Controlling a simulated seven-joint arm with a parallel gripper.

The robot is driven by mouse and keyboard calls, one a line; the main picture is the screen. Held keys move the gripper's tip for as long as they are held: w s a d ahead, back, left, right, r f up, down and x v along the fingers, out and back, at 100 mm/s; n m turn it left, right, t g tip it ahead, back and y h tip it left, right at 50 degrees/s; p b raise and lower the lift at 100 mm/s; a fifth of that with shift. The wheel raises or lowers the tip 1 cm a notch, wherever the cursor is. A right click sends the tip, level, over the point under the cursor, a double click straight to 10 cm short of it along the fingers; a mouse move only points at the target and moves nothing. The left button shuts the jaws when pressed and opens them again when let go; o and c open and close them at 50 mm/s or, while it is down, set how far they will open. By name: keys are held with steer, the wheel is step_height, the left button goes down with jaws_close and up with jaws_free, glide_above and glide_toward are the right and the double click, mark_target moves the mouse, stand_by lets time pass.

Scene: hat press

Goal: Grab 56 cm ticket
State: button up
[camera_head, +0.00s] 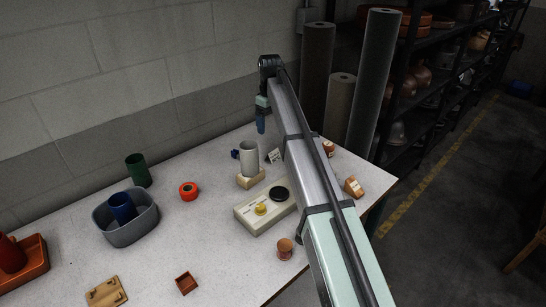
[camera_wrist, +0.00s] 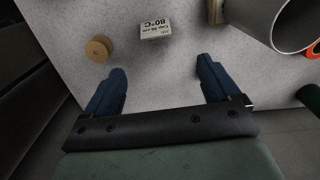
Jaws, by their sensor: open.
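The 56 cm ticket (camera_head: 273,156) is a small white card standing on the pale table, just right of a grey cylinder in the head view. In the wrist view the ticket (camera_wrist: 156,26) reads "Cap 56 cm 80°C" upside down. My gripper (camera_head: 261,125) hangs above the back of the table, fingers pointing down. In the wrist view my gripper's blue fingers (camera_wrist: 161,72) are wide apart with nothing between them. The ticket lies beyond the fingertips, roughly in line with the gap, and is not touched.
The grey cylinder (camera_head: 248,158) stands on a wooden block close to the ticket; it also shows in the wrist view (camera_wrist: 262,22). A tan spool (camera_wrist: 99,48) stands on the ticket's other side. A cream control box (camera_head: 262,208) sits in front. Tall grey rolls (camera_head: 317,75) stand behind.

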mark_target(273, 152)
step_height(273, 152, down, 8)
steer(key=shift+f, duration=0.15)
steer(key=f, duration=0.2)
steer(key=d+f, duration=0.1)
steer(key=f, duration=0.1)
steer(key=shift+s, duration=0.1)
steer(key=shift+f, duration=0.6)
steer(key=c, duration=1.1)
